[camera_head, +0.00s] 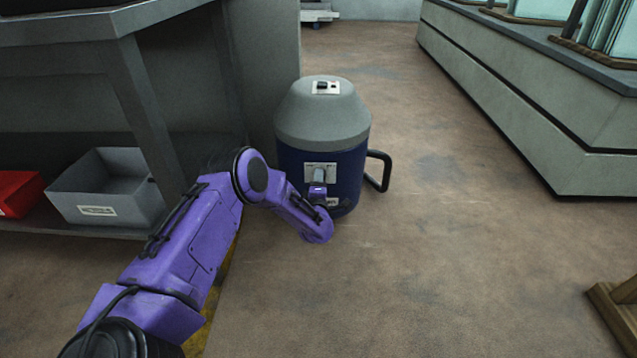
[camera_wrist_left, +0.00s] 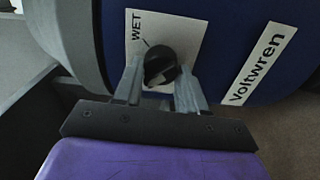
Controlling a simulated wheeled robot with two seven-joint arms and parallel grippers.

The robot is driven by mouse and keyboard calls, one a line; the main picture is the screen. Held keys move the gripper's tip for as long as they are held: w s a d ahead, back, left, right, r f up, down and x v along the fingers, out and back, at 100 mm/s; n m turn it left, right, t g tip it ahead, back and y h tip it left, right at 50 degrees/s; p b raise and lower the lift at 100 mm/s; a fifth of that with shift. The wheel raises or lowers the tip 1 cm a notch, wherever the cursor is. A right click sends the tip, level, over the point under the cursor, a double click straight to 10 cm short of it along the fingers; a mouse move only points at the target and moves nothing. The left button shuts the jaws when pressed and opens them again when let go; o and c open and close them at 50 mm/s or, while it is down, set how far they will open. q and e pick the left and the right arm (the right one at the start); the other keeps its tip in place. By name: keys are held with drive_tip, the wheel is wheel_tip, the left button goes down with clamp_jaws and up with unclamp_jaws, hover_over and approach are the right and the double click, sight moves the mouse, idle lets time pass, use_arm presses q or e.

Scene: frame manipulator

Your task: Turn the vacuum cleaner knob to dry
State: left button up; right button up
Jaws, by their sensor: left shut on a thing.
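The vacuum cleaner (camera_head: 322,128) stands upright on the floor, with a grey domed top and a dark blue body. Its front carries a pale plate with the knob. In the left wrist view the black knob (camera_wrist_left: 161,66) sits on the white plate (camera_wrist_left: 190,30), with the word WET readable beside it. The rest of the plate's lettering is hidden. My left gripper (camera_wrist_left: 160,84) has its two fingers on either side of the knob, shut on it. In the head view the left gripper (camera_head: 319,178) reaches the plate from the front. My right gripper is not in view.
A black handle (camera_head: 379,171) sticks out from the vacuum's right side. A shelf unit with a grey bin (camera_head: 108,190) and a red bin (camera_head: 19,192) is at the left. A long grey counter (camera_head: 545,100) runs along the right. The floor between is clear.

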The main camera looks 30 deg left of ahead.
use_arm(q)
drive_tip(key=shift+d+f+n, duration=0.1)
drive_tip(key=shift+d+n, duration=0.05)
drive_tip(key=shift+n, duration=0.15)
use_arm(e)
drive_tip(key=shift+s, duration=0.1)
use_arm(q)
drive_tip(key=o, duration=1.1)
drive_tip(key=shift+c, duration=0.2)
drive_tip(key=p+v, duration=0.4)
drive_tip(key=v, duration=0.6)
drive_tip(key=shift+s, duration=0.25)
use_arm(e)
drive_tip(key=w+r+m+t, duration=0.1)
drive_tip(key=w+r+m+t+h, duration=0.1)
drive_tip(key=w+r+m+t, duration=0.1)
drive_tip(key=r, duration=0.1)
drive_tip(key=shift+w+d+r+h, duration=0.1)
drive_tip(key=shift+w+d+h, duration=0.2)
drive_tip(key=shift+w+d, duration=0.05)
